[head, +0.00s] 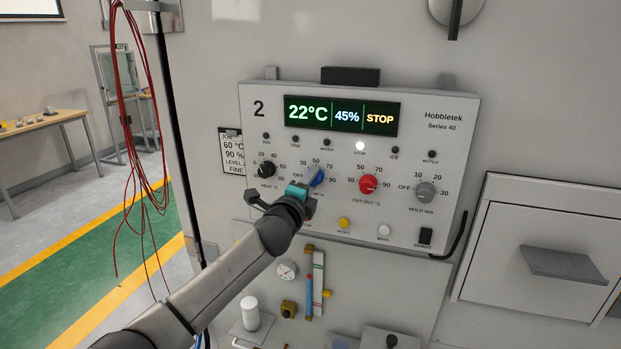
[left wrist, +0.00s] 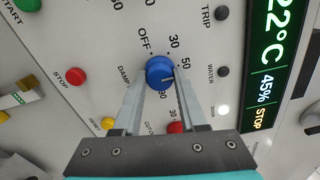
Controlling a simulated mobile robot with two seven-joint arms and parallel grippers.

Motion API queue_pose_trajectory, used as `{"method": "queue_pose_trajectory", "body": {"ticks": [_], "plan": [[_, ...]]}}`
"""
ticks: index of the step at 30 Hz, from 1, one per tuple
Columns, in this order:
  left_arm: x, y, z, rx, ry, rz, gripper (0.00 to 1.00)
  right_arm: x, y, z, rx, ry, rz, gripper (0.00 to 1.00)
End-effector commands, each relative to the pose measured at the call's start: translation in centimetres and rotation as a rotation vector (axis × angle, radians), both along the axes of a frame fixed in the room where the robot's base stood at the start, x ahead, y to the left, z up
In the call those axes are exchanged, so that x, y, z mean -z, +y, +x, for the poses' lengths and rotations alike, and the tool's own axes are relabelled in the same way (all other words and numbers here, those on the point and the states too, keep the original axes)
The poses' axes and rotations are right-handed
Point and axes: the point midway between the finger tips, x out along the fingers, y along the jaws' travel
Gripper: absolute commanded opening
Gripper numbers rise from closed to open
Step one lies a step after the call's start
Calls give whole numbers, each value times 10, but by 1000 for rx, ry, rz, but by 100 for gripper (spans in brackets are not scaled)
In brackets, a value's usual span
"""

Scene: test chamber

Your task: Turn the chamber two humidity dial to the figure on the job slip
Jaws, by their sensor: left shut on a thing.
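The chamber two control panel (head: 455,120) fills the middle of the head view, with a large "2" at its top left. Its display (head: 342,116) reads 22°C, 45% and STOP. The blue humidity dial (head: 318,175) is in the jaws of my left gripper (head: 308,185). In the left wrist view the blue dial (left wrist: 158,70) sits between both fingers, which are shut on its sides. Its white mark points right and slightly down, past the 50; the finger hides part of the scale. The job slip (head: 232,154), partly hidden by the panel, shows 60 °C and 90 %. My right gripper is not in view.
A black heat dial (head: 266,170) is close left of the blue one. A red cut-out dial (head: 368,184) and a grey hold dial (head: 425,192) are to the right. Push buttons, including a yellow one (head: 344,223), lie below. Red wires (head: 130,110) hang at left.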

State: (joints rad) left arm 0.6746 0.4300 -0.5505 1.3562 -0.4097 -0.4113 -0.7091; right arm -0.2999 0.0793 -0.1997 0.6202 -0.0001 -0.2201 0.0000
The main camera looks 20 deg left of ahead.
Motion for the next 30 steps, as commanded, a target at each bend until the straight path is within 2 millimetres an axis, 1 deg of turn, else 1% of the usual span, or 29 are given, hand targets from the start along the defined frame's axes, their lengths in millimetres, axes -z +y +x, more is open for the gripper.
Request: {"method": "queue_pose_trajectory", "body": {"ticks": [1, 30], "plan": [[-3, 1, 1, 0, -6, 48, 0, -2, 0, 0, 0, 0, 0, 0], [-4, 1, 1, -5, -38, 968, 0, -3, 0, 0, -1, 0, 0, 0]]}}
